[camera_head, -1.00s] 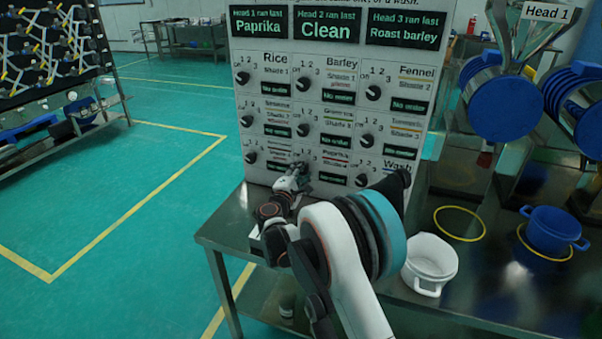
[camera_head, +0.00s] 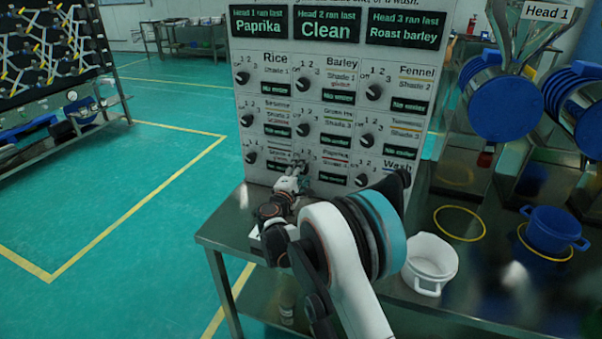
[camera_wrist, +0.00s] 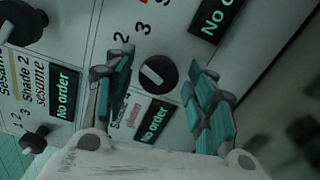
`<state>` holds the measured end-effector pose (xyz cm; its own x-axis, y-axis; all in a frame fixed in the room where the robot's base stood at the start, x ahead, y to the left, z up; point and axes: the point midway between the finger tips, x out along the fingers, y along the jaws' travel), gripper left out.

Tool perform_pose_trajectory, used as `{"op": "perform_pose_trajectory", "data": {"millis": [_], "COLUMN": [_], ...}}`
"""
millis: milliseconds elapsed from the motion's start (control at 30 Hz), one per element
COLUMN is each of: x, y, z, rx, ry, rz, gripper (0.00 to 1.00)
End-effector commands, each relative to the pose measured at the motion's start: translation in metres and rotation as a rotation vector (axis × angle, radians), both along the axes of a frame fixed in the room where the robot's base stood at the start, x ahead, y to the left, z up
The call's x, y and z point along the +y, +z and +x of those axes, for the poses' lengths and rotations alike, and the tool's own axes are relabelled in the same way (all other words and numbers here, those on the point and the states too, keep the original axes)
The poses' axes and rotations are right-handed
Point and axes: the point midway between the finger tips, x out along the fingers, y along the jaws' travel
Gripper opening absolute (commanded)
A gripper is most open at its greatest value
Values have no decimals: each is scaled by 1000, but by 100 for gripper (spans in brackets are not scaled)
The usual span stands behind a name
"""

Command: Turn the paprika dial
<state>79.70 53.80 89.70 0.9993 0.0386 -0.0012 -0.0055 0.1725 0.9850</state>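The paprika panel section (camera_head: 335,153) is in the bottom row, middle column of the white control board, with a "Paprika" label and a small dark display. Its dial is hidden behind my gripper (camera_head: 300,168) in the head view. In the wrist view a round black dial (camera_wrist: 158,73) with a pale pointer line sits between the two fingers of my gripper (camera_wrist: 160,88). The fingers are open, one on each side of the dial, with visible gaps. Its label is partly covered by the left finger, so I cannot read the name there.
Other black dials surround it, including the sesame-side dial (camera_wrist: 35,138) and the wash dial (camera_head: 361,180). A steel table (camera_head: 222,230) lies under the board. A white pot (camera_head: 430,262) and a blue pot (camera_head: 553,228) stand to the right. Floor at left is open.

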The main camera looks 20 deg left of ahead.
Motion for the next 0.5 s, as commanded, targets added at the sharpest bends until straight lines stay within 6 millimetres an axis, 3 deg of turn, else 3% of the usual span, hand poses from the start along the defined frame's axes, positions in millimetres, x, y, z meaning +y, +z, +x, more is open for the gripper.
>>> {"op": "perform_pose_trajectory", "data": {"millis": [333, 500], "x": [1, 0], "y": [1, 1], "z": [-2, -22], "rx": [-1, -1], "ry": [1, 2], "rz": [-1, -1], "gripper": [54, 54]}}
